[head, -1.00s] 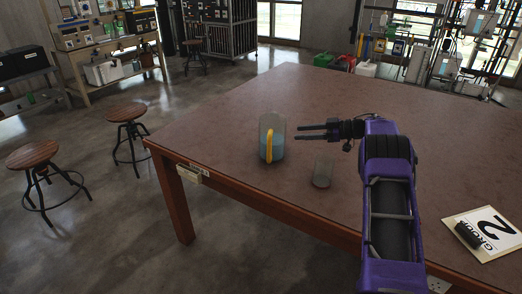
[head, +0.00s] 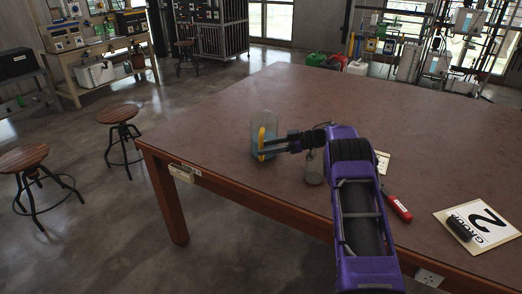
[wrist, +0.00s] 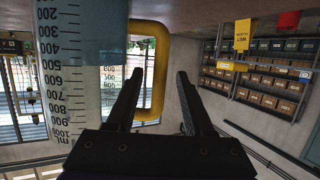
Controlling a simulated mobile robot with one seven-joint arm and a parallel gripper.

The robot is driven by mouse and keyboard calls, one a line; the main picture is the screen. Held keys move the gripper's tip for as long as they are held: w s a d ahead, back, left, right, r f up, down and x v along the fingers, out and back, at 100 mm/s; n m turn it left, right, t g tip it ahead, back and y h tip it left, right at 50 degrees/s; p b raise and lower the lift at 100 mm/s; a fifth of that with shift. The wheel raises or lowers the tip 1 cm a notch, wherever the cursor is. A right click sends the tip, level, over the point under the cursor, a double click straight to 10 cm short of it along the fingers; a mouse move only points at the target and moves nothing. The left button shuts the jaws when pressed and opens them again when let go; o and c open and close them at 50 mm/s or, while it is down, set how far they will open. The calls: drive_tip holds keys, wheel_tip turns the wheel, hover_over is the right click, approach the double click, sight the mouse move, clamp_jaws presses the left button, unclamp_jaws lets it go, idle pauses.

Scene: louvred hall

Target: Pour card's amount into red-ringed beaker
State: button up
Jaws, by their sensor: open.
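A clear graduated jug (head: 264,118) with blue liquid and a yellow handle (head: 261,142) stands upright near the table's left edge. My gripper (head: 263,152) is open at the handle. In the wrist view the jug's printed scale (wrist: 75,70) fills the left. The handle's upright bar (wrist: 158,60) shows between my open fingers (wrist: 161,74); contact cannot be told. A small clear beaker (head: 313,170) stands right of the jug, below my wrist; no red ring can be made out. A pale card (head: 382,160) lies partly hidden behind my arm, its writing unreadable.
A red and black tool (head: 397,205) lies right of my arm. A card marked 2 and GROUP (head: 484,222) lies near the right, with a black object (head: 460,229) on it. The far part of the table (head: 340,95) is clear. Stools stand left on the floor.

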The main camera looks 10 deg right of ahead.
drive_tip(key=shift+w+a+f, duration=0.1)
drive_tip(key=shift+a+f, duration=0.05)
drive_tip(key=shift+a, duration=0.25)
clamp_jaws()
idle(0.4)
idle(1.0)
drive_tip(key=shift+r+p, duration=1.05)
drive_tip(key=shift+r, duration=1.05)
drive_tip(key=shift+a, duration=0.15)
